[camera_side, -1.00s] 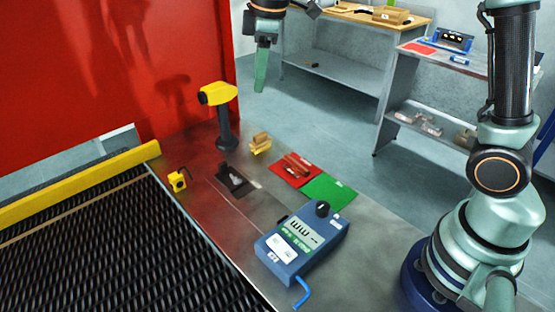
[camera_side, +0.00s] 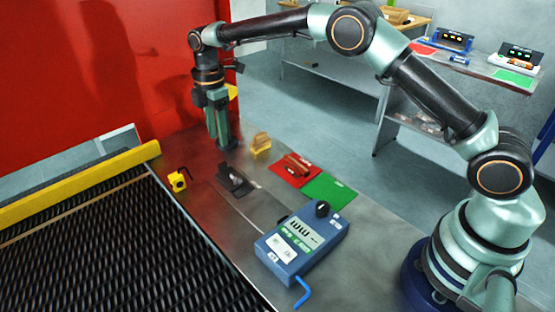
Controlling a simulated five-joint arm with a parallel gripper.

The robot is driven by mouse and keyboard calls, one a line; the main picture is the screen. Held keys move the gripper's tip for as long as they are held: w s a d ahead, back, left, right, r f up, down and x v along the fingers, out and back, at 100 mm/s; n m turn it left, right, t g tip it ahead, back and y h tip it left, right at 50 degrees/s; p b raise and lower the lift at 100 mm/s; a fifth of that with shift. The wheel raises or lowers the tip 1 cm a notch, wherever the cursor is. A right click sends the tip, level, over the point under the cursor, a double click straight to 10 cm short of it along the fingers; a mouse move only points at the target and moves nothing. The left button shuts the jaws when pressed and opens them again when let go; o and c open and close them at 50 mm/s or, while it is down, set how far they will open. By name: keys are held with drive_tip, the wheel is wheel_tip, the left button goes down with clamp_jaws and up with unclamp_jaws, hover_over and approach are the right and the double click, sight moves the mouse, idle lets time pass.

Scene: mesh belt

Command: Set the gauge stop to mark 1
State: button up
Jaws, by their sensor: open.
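A small black block (camera_side: 234,179) sits on the bench at the far end of a flat metal strip (camera_side: 262,212); it looks like the gauge stop, but I cannot read any marks beside it. A blue box (camera_side: 303,243) with a black knob (camera_side: 322,208), a pale panel with dark marks and a blue cable lies nearer the camera. My gripper (camera_side: 224,146) points down, open, beyond and slightly left of the black block and apart from it. It hides most of a yellow-headed tool (camera_side: 233,91), whose yellow edge shows behind it.
A yellow-brown block (camera_side: 261,144) stands right of my gripper. A red mat (camera_side: 287,174) with a brownish piece and a green mat (camera_side: 328,191) lie nearby. A small yellow clamp-like piece (camera_side: 178,181) stands by the mesh belt (camera_side: 100,250). A yellow rail (camera_side: 80,184) edges the belt.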

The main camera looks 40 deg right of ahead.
sight(222, 163)
wheel_tip(222, 163, down, 9)
drive_tip(key=shift+f, duration=0.1)
idle(0.4)
clamp_jaws()
idle(1.3)
